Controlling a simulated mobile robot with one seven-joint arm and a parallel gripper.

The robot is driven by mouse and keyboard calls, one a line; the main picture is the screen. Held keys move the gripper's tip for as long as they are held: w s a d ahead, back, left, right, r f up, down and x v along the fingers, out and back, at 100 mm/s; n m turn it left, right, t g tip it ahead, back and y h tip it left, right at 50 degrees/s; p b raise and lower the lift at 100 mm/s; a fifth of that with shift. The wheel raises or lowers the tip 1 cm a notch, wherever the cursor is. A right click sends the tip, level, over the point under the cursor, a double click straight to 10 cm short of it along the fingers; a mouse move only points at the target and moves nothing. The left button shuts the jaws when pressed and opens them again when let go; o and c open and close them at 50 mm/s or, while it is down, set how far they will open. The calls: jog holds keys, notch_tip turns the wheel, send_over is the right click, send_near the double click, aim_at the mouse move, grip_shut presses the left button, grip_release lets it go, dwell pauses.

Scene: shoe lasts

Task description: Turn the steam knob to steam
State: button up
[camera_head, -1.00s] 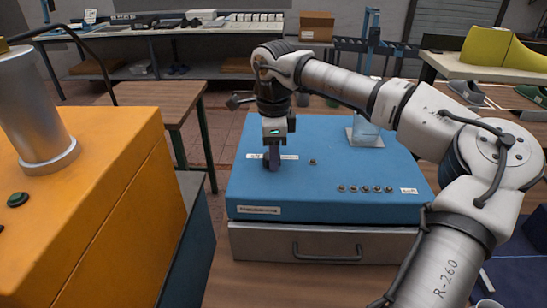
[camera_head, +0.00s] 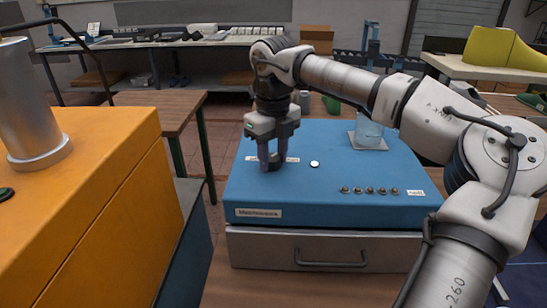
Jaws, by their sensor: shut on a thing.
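A blue steam unit (camera_head: 300,205) stands on a grey drawer base. My arm reaches in from the right, and my gripper (camera_head: 271,163) points straight down at the left rear of its blue top. The fingers are shut around a small dark knob (camera_head: 275,160), which is mostly hidden between them. White label strips show on both sides of the knob. A small round lamp (camera_head: 314,164) to the right of my gripper shows bright white.
A row of several small metal buttons (camera_head: 369,190) lies along the front right of the top. An orange machine (camera_head: 95,215) with a metal cylinder stands close on the left.

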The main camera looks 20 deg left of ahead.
aim_at(273, 158)
jog(key=shift+m, duration=0.8)
jog(key=o, duration=1)
notch_tip(273, 158, up, 14)
jog(key=shift+f+b, duration=0.1)
jog(key=shift+b, duration=0.4)
